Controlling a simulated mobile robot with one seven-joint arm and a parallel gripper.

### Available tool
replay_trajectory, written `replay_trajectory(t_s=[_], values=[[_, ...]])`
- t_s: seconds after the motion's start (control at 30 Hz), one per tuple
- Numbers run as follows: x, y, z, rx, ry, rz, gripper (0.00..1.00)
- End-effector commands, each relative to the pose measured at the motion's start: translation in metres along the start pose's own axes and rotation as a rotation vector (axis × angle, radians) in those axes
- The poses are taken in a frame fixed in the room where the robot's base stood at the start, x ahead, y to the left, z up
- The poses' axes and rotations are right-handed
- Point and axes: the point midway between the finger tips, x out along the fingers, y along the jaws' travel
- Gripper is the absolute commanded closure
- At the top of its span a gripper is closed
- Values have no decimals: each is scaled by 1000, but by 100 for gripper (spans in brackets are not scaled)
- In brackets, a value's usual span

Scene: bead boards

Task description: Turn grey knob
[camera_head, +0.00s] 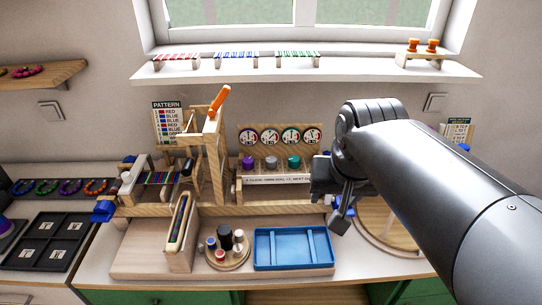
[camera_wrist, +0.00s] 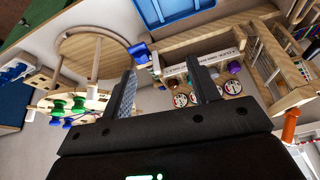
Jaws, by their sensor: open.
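The grey knob (camera_head: 271,162) stands in a row on the wooden dial board (camera_head: 283,197), between a purple knob (camera_head: 248,163) and a teal knob (camera_head: 293,162). Round dials (camera_head: 270,136) sit above the knobs. My gripper (camera_head: 337,203) is open and empty, right of the grey knob and apart from it, and hides the board's right end. In the wrist view my gripper's fingers (camera_wrist: 161,68) stand wide apart. The purple knob (camera_wrist: 234,67) shows there beside the right finger, which partly covers the knob row, so the grey knob is hard to make out.
A wooden frame with an orange handle (camera_head: 219,101) rises left of the dials. A blue tray (camera_head: 261,264) and a round stand with bottles (camera_head: 227,262) are in front. A round wooden rack (camera_head: 390,238) stands right, below my arm. A window shelf (camera_head: 350,72) runs above.

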Motion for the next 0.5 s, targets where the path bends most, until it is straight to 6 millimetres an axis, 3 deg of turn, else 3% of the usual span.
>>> replay_trajectory(t_s=[0.03,0.27,0.5], values=[[1,-6,-17,18,-22,4,45],[8,-34,-85,120,-108,27,45],[32,-67,-149,230,-195,52,45]])
